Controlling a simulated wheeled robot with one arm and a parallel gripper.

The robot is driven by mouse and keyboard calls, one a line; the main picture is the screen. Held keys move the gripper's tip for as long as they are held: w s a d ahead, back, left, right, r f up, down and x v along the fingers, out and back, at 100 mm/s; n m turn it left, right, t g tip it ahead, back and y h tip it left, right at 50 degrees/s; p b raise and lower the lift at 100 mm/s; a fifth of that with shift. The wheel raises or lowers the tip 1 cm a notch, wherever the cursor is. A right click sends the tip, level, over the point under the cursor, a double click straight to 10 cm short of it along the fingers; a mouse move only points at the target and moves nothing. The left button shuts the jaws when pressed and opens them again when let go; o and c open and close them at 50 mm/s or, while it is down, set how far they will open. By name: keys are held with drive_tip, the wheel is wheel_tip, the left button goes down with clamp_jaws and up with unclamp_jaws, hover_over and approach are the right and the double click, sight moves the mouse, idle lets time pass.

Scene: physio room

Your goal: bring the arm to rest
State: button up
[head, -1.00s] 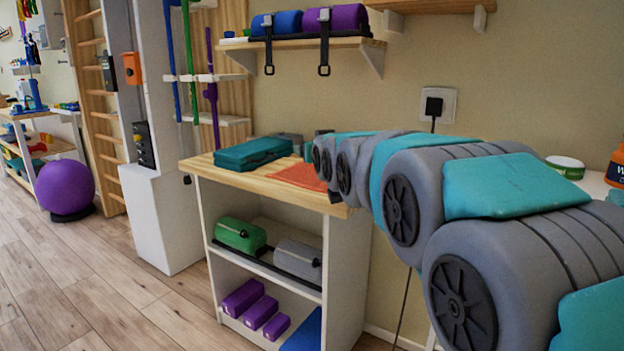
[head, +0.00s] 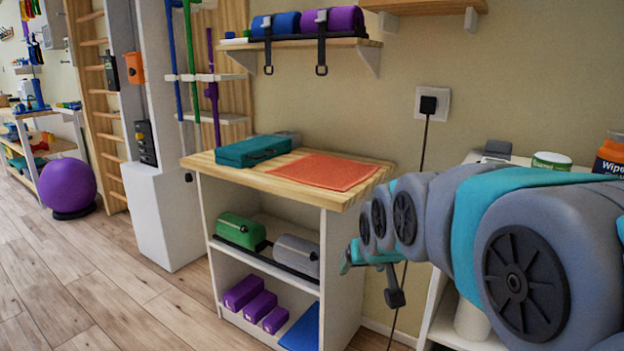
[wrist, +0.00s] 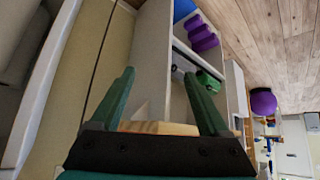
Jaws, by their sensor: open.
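My arm reaches in from the right of the head view, in grey and teal segments. My gripper (head: 347,261) is at its far end, small and partly hidden by the arm, below the wooden top and beside the right side of the shelf unit (head: 343,275). In the wrist view, my gripper (wrist: 158,76) shows two green fingers spread apart with nothing between them. The shelf unit also shows beyond the fingers in the wrist view (wrist: 153,60), turned on its side.
A teal case (head: 253,151) and an orange mat (head: 322,171) lie on the unit's top. A white cabinet with a wipes tub (head: 608,155) stands at the right. A socket with a cord (head: 430,104) is on the wall. The wooden floor (head: 95,270) at left is clear.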

drive_tip(key=s+d+f+g, duration=0.1)
drive_tip(key=s+f+g, duration=0.2)
drive_tip(key=s, duration=0.8)
drive_tip(key=s+d+f+g, duration=0.2)
drive_tip(key=s+f, duration=0.4)
drive_tip(key=s, duration=0.5)
drive_tip(key=s+d+f+m+g, duration=0.1)
drive_tip(key=s+f+g, duration=0.3)
drive_tip(key=s, duration=0.7)
drive_tip(key=shift+s+d+f+g+h, duration=0.15)
drive_tip(key=shift+s+d+g+h, duration=0.2)
drive_tip(key=shift+d, duration=0.2)
